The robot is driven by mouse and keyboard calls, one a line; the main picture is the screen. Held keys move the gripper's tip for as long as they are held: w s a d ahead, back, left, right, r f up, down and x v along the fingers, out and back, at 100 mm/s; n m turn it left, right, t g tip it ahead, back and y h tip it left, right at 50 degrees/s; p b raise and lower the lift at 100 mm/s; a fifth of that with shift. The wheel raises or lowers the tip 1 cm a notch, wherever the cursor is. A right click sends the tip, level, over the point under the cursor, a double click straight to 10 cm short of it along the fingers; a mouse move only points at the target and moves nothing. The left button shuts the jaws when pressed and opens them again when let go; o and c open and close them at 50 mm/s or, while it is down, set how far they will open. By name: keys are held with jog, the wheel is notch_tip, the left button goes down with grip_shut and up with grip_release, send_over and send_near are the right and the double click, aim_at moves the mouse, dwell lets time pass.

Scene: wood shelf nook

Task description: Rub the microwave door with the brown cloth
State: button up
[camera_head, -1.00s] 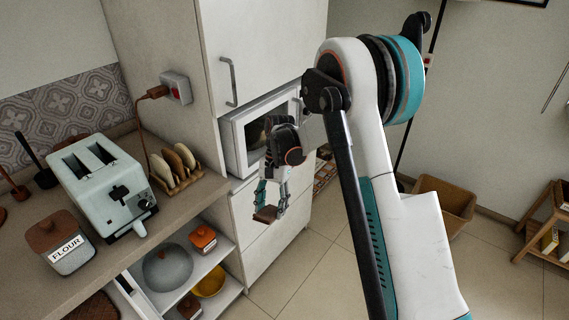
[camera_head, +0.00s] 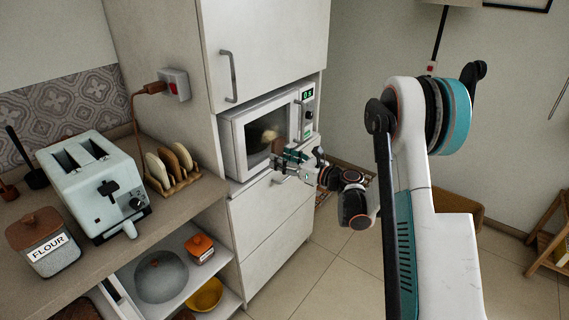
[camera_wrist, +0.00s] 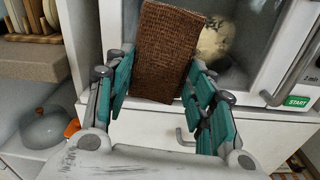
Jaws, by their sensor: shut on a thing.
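The white microwave (camera_head: 231,146) sits in a cabinet niche. Its shut door (camera_head: 256,131) has a dark window, and a pale round thing shows behind the glass. In the wrist view the door (camera_wrist: 272,22) fills the upper right. My gripper (camera_head: 280,157) is in front of the lower part of the door. It is shut on the brown cloth (camera_wrist: 166,45), a woven, block-like rectangle. The cloth stands upright between the teal fingers and points toward the door. In the head view the cloth (camera_head: 278,146) shows small against the window. I cannot tell whether it touches the glass.
The door handle (camera_wrist: 296,72) is right of the cloth in the wrist view. A drawer (camera_head: 275,192) lies below the microwave. The counter at left holds a toaster (camera_head: 98,185), a rack of bread (camera_head: 172,168) and a flour jar (camera_head: 43,243).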

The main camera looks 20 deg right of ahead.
aim_at(260, 147)
jog(key=shift+d+x, duration=0.25)
jog(key=shift+x, duration=2.7)
jog(key=shift+x, duration=1.05)
jog(key=shift+d+r, duration=0.15)
jog(key=shift+w+d+r, duration=0.1)
jog(key=shift+w+d, duration=1.05)
jog(key=shift+d, duration=0.3)
jog(key=shift+w+d, duration=1.1)
jog(key=shift+d, duration=0.3)
jog(key=shift+w+d, duration=0.45)
jog(key=shift+d, duration=0.3)
jog(key=shift+w+d, duration=0.45)
jog(key=shift+d, duration=0.3)
jog(key=shift+s+a, duration=1)
jog(key=shift+a, duration=0.5)
jog(key=shift+s+a, duration=1)
jog(key=shift+a, duration=0.5)
jog(key=shift+s+a, duration=1.05)
jog(key=shift+a, duration=0.5)
jog(key=shift+s, duration=0.1)
